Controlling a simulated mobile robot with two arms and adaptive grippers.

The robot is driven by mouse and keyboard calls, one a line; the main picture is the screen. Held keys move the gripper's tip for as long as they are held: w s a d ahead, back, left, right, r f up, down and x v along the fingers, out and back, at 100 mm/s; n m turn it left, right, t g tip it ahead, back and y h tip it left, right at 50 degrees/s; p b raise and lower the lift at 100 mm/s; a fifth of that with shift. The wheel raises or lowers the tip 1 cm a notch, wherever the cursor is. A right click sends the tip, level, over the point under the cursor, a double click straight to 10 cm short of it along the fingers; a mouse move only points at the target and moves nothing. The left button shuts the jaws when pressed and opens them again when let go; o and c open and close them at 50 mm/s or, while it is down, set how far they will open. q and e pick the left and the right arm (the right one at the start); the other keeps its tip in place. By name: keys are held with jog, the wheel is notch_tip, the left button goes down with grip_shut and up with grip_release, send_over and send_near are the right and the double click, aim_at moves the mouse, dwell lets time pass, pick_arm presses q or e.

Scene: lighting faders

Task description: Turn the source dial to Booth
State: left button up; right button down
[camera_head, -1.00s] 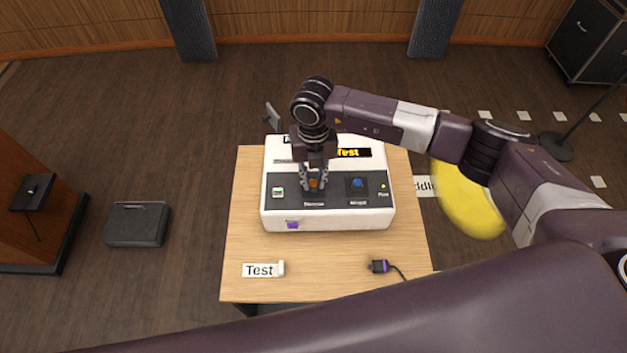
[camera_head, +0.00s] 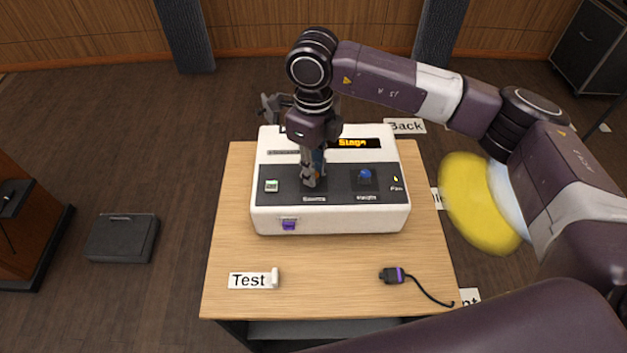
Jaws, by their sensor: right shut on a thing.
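The white console (camera_head: 330,219) with a dark front panel stands on the wooden table. The console's display (camera_head: 355,143) reads "Stage" in orange letters. A blue knob (camera_head: 365,175) is to the right of the gripper, untouched. My left gripper is not in view.
A green-and-white button (camera_head: 271,186) is on the panel's left. A purple port (camera_head: 289,225) is on the console's front. A "Test" label (camera_head: 249,281) and a purple-black plug with cable (camera_head: 393,275) lie on the table (camera_head: 330,290). A yellow disc (camera_head: 475,205) is right of the table.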

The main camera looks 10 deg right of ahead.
jog(key=n+b, duration=0.4)
jog(key=shift+f+b, duration=0.15)
jog(key=shift+b, duration=0.15)
jog(key=shift+r+n+b, duration=0.2)
jog(key=shift+n+b, duration=0.8)
jog(key=shift+n, duration=0.2)
jog(key=c, duration=1.8)
grip_release()
jog(key=shift+r, duration=0.1)
notch_tip(320, 180, up, 12)
